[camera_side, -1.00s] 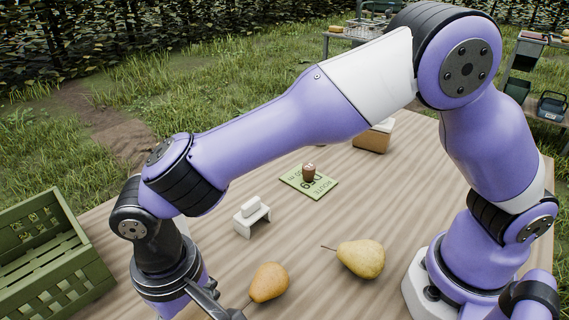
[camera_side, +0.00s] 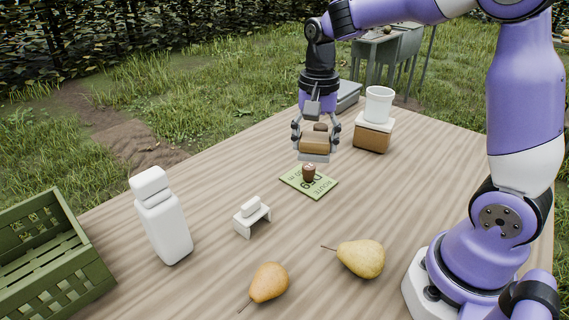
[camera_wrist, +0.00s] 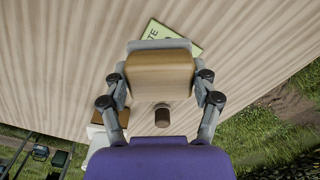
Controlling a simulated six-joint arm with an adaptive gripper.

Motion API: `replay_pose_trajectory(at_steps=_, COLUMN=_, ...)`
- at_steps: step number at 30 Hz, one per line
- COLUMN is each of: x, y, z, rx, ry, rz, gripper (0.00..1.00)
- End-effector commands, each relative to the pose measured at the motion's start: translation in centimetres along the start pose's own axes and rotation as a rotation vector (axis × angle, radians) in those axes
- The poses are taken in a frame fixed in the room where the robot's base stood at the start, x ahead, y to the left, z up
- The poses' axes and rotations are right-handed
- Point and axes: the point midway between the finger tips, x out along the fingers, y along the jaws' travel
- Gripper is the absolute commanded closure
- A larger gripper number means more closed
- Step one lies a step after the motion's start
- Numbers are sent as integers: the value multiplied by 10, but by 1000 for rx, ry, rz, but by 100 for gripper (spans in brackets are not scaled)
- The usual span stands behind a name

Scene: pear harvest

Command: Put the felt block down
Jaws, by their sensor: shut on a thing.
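The felt block (camera_side: 316,146) has a brown wooden body and a pale grey face underneath. My gripper (camera_side: 315,138) is shut on it, one finger at each side. In the side view they are behind the green card, toward the table's far edge. I cannot tell whether its grey face touches the table. In the wrist view the felt block (camera_wrist: 160,75) sits between the fingers of my gripper (camera_wrist: 160,82) and hides part of the card. A brown knob (camera_wrist: 162,115) shows close to the block, between the fingers.
A green printed card (camera_side: 300,181) bears a small brown object (camera_side: 309,172). A brown box (camera_side: 372,138) with a white cup (camera_side: 379,105) stands right. A white bottle (camera_side: 165,228), a white stand (camera_side: 252,217), two pears (camera_side: 361,258) (camera_side: 269,283) and a green crate (camera_side: 75,248) are nearer.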

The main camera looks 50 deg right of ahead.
Motion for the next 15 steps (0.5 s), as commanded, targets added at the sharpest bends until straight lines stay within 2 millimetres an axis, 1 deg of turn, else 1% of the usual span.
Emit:
replay_pose_trajectory(at_steps=1, x=-1, y=24, z=-16, rx=101, ry=0, rz=0, gripper=85)
replay_pose_trajectory(at_steps=3, x=-1, y=54, z=-32, rx=226, ry=1, rz=-1, gripper=85)
replay_pose_trajectory(at_steps=6, x=-2, y=91, z=-45, rx=371, ry=1, rz=-1, gripper=85)
replay_pose_trajectory(at_steps=9, x=-1, y=117, z=-52, rx=474, ry=1, rz=0, gripper=85)
replay_pose_trajectory(at_steps=13, x=0, y=136, z=-55, rx=544, ry=0, rz=1, gripper=85)
replay_pose_trajectory(at_steps=15, x=4, y=145, z=-59, rx=561, ry=0, rz=1, gripper=85)
